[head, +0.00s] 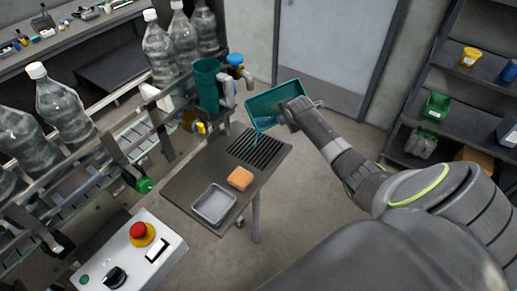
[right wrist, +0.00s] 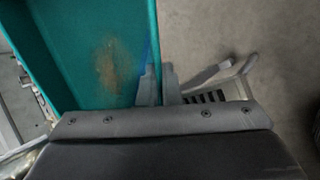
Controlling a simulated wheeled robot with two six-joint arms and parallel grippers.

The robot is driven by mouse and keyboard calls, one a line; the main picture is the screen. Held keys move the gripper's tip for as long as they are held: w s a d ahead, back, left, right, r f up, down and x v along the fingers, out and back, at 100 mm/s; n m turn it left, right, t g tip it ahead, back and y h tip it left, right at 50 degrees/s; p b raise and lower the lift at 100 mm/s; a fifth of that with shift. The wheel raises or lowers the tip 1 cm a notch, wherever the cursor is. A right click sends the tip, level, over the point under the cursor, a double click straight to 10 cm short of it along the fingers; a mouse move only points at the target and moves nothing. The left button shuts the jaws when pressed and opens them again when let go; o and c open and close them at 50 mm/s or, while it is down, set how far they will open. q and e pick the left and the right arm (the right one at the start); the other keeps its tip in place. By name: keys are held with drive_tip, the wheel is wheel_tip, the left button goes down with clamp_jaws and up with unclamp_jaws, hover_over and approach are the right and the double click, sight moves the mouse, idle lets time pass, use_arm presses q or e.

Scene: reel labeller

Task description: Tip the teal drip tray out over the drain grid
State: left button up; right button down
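The teal drip tray (head: 290,92) is up in the air above the far end of the small dark table, tilted with its lower corner toward the drain grid (head: 265,152). Blue liquid shows in that low corner, and a thin blue streak runs down from it to the slotted grid. My right gripper (head: 290,112) is shut on the tray's near wall. In the right wrist view its fingers (right wrist: 158,85) pinch the wall of the tray (right wrist: 95,50), with a brown stain on the floor inside. My left gripper is not in view.
An orange sponge (head: 240,178) and a shallow grey tray (head: 214,204) rest on the table (head: 185,185). A teal cup (head: 207,85) and a blue-topped fitting (head: 236,61) stand close left of the held tray. A bottle line runs along the left; shelves stand right.

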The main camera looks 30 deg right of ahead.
drive_tip(key=shift+a+f+t, duration=0.1)
drive_tip(key=shift+f+t, duration=0.05)
drive_tip(key=shift+t, duration=0.15)
drive_tip(key=shift+s+t+h, duration=0.1)
drive_tip(key=shift+t+h, duration=0.2)
drive_tip(key=shift+s+r, duration=0.1)
drive_tip(key=shift+r, duration=0.2)
drive_tip(key=shift+f+t+b, duration=0.3)
drive_tip(key=shift+t+b, duration=0.1)
drive_tip(key=shift+b, duration=0.3)
drive_tip(key=shift+r+h, duration=0.1)
drive_tip(key=shift+h, duration=0.2)
drive_tip(key=shift+s+r, duration=0.15)
drive_tip(key=shift+r, duration=0.05)
drive_tip(key=shift+f, duration=0.1)
